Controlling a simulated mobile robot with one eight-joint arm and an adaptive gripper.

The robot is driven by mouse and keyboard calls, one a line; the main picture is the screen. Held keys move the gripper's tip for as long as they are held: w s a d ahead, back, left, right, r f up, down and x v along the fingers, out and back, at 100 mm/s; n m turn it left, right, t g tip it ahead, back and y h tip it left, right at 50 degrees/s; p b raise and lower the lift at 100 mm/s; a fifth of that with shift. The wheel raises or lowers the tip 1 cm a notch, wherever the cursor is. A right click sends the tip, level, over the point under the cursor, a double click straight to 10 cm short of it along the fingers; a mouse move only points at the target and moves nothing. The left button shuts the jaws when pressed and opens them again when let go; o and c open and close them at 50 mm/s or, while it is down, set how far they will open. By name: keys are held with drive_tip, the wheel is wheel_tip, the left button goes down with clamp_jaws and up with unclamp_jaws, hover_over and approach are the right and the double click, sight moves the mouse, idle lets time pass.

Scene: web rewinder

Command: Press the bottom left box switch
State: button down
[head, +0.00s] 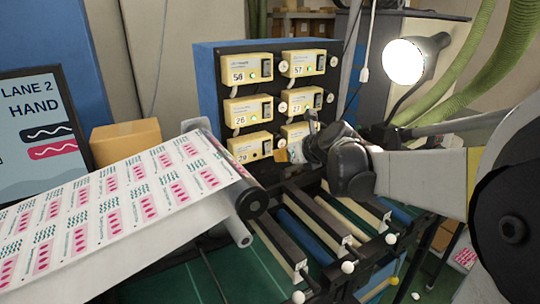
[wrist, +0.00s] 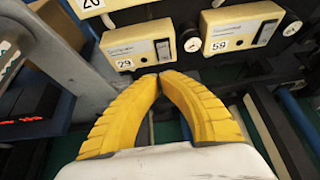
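The bottom left box (head: 249,147) is cream, with a number label and a dark switch (head: 267,147) at its right side. In the wrist view the same box (wrist: 135,52) reads 29, with its switch (wrist: 162,50) near the right end. My gripper (head: 292,152) is to the right of this box in the head view. In the wrist view my gripper's yellow ribbed fingers (wrist: 157,77) meet at the tips, with nothing visible between them. The tips appear just below the box's lower right edge. I cannot tell whether they touch it.
The bottom right box (wrist: 240,27), numbered 59, is beside it, with a round gauge (wrist: 192,44) between them. More boxes (head: 248,71) fill the blue-framed panel above. The rollers (head: 310,215) lie below, the printed web (head: 110,205) to the left, and a lit lamp (head: 404,62) to the right.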

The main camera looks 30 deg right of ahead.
sight(264, 156)
drive_tip(key=s+t, duration=0.1)
drive_tip(key=s, duration=0.5)
drive_tip(key=shift+s+d, duration=0.15)
drive_tip(key=shift+d, duration=0.2)
idle(0.4)
drive_tip(key=x, duration=0.4)
drive_tip(key=r+p+x, duration=0.1)
drive_tip(key=x, duration=0.9)
drive_tip(key=shift+w+r, duration=0.2)
drive_tip(key=shift+w, duration=0.05)
drive_tip(key=shift+a, duration=0.1)
